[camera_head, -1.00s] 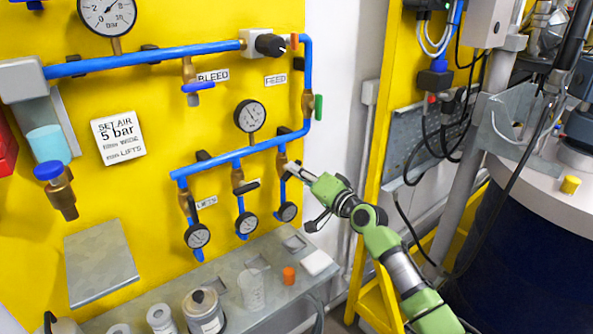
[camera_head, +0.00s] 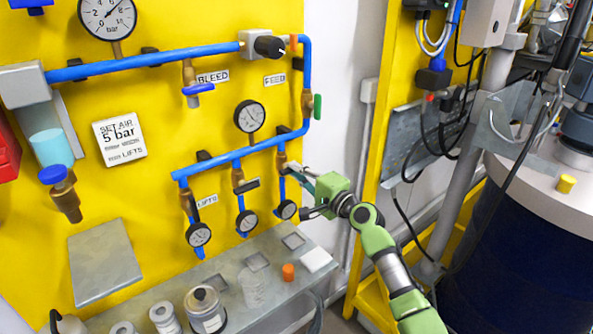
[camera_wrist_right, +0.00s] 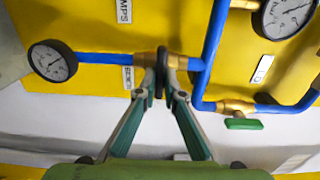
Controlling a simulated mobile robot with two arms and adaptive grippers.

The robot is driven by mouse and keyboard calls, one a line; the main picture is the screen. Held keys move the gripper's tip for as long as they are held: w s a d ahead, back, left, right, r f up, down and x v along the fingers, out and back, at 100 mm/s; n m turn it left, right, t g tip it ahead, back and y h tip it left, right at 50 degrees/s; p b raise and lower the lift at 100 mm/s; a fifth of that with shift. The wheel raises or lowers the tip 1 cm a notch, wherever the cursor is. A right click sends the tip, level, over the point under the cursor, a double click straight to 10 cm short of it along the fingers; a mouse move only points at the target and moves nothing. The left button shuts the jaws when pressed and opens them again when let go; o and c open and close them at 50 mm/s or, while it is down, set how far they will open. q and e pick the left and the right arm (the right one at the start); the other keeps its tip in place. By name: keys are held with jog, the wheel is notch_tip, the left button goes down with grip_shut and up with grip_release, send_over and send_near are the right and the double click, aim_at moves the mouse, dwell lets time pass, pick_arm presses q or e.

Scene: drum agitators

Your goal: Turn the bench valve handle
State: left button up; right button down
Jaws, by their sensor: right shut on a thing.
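My right gripper (camera_head: 293,172) reaches in from the right to the rightmost of three brass valves (camera_head: 282,162) on the lower blue manifold. In the right wrist view, the fingertips (camera_wrist_right: 160,82) are shut on a dark handle (camera_wrist_right: 160,62) in front of the brass valve body (camera_wrist_right: 146,65). The handle appears to stand across the blue pipe there. A partly hidden label (camera_wrist_right: 127,77) beside it seems to read BENCH. In the head view the gripper mostly hides this handle. My left gripper is not in view.
Two neighbouring valves (camera_head: 238,176) and small gauges (camera_head: 247,221) hang left of the gripper. A green-handled valve (camera_head: 317,106) is above right. Below, a grey shelf (camera_head: 225,270) holds an orange cap (camera_head: 288,271) and several containers. A blue drum (camera_head: 520,235) stands right.

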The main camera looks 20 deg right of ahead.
dwell(0.4)
jog(key=c, duration=2.1)
grip_release()
jog(key=shift+c, duration=0.2)
jog(key=v, duration=1.2)
